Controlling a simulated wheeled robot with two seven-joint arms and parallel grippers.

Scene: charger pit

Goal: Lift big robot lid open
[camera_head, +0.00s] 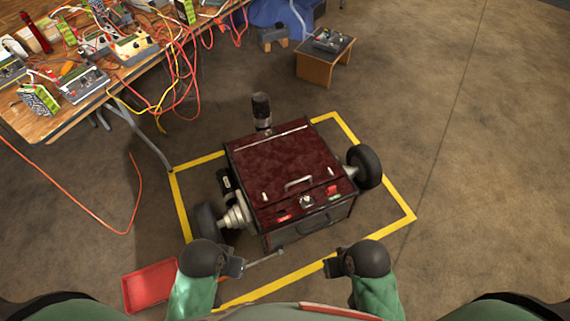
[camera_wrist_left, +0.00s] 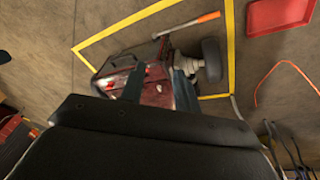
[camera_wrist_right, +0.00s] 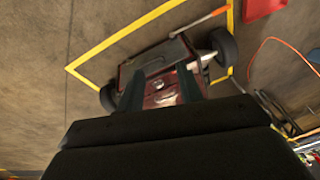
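The big robot (camera_head: 330,214) is a dark red box on wheels, standing on the floor inside a yellow outline. Its lid (camera_head: 270,160) looks shut, with a silver handle (camera_head: 298,183) near the front edge. It also shows in the left wrist view (camera_wrist_left: 157,92) and the right wrist view (camera_wrist_right: 162,90), partly hidden by the fingers. My left gripper (camera_head: 240,264) is in front of the robot's front left, its fingers apart in the left wrist view (camera_wrist_left: 158,88). My right gripper (camera_head: 332,266) is in front of the robot's front right, its fingers apart in the right wrist view (camera_wrist_right: 160,92). Both are empty.
A hammer-like tool (camera_head: 265,259) lies on the floor by my left gripper. A red tray (camera_head: 150,286) is at the lower left. A cluttered workbench (camera_head: 60,125) with hanging cables stands upper left, a small wooden stool (camera_head: 318,68) at the back. The floor on the right is clear.

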